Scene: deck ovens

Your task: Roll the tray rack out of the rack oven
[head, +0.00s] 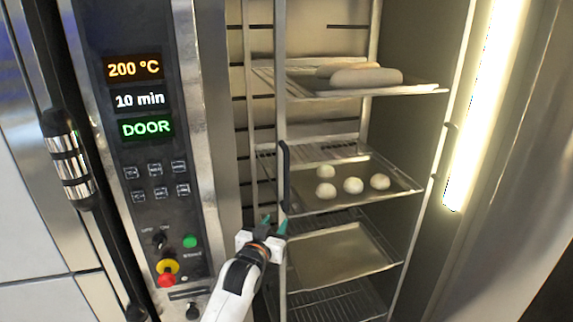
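The tray rack (280,60) stands inside the open rack oven, a metal frame with shelves of trays. A black vertical handle (285,175) is on its front left post. My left gripper (273,223) is just below the lower end of the handle, with its two teal fingertips apart. I see nothing held between them, and I cannot tell whether a finger touches the post. The upper tray (420,90) bears long loaves (365,77), and the middle tray (335,165) bears several round dough pieces (353,185). My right gripper is not in view.
The oven's control panel (150,150) is left of the opening, with displays reading 200 °C, 10 min and DOOR. A black handle with a metal grip (68,155) is at far left. A bright light strip (475,110) runs down the right side. A lower tray (340,255) looks empty.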

